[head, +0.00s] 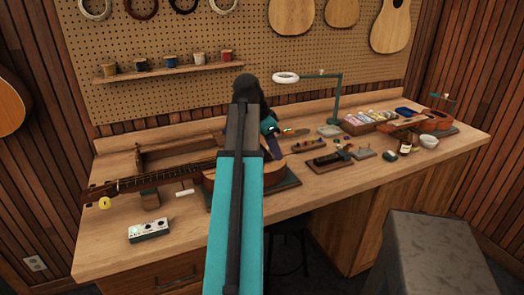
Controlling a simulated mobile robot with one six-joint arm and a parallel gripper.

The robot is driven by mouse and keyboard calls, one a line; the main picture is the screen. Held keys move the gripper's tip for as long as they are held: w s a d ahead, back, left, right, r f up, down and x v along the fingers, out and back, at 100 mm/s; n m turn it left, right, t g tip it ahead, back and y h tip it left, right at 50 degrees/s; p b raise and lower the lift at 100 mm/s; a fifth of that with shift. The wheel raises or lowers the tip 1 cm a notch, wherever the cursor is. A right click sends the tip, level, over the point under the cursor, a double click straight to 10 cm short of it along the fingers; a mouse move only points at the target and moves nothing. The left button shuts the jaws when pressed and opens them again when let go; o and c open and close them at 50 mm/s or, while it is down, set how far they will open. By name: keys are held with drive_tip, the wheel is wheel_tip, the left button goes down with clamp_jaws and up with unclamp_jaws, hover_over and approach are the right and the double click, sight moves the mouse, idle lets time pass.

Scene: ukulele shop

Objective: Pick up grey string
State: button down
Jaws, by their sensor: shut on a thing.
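My gripper (287,133) is above the middle of the workbench, small and partly hidden behind my own arm. Its jaws are shut on a small thin thing, too small here to tell apart from the jaws and what lies behind. I cannot make out the grey string for certain. Several coiled rings hang along the top of the pegboard, among them a pale one (220,10), a red one (141,14) and a black one.
The wooden workbench (110,250) carries a stringed instrument (160,171) at left, partly hidden by my arm, and a small ukulele (405,123) at right. A green lamp post (339,98) stands behind the gripper. A small white-topped box (149,230) sits at front left, with bare wood around it.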

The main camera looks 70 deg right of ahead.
drive_tip(key=shift+s+a+r, duration=0.1)
drive_tip(key=shift+s+a, duration=0.1)
drive_tip(key=shift+s, duration=0.75)
drive_tip(key=shift+r, duration=0.15)
drive_tip(key=shift+r+p, duration=1.7)
drive_tip(key=shift+r, duration=0.65)
